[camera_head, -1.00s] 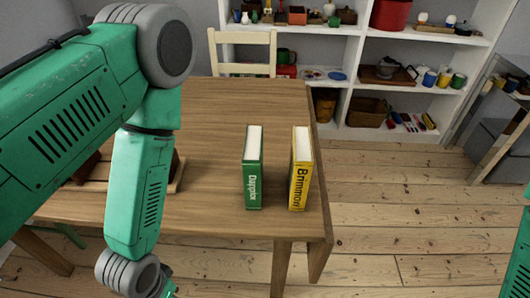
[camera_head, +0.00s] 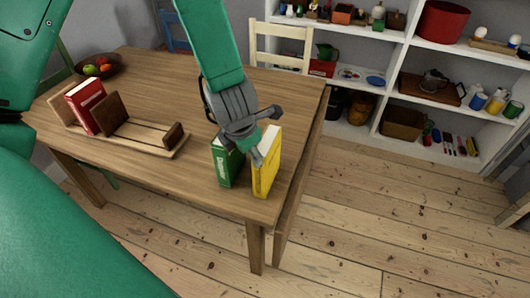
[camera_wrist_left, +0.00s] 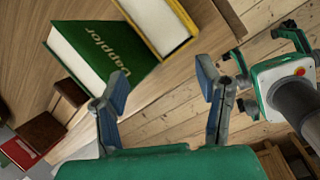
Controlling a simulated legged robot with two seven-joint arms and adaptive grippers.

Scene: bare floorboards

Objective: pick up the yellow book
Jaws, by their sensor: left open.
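The yellow book (camera_head: 267,163) stands upright near the table's front right corner. The green book (camera_head: 227,165) stands just to its left, with a gap. My left gripper (camera_head: 242,146) is open and empty above the books' tops, partly covering them in the head view. In the left wrist view, the two fingertips (camera_wrist_left: 163,79) are apart. The yellow book (camera_wrist_left: 160,25) shows at the top, beyond the fingers, and the green book (camera_wrist_left: 100,50) at upper left.
A wooden rack (camera_head: 150,139) with a red book (camera_head: 86,104) stands on the table (camera_head: 150,75) to the left. A fruit bowl (camera_head: 100,66) is behind it. A cream chair (camera_head: 281,45) and white shelves stand beyond.

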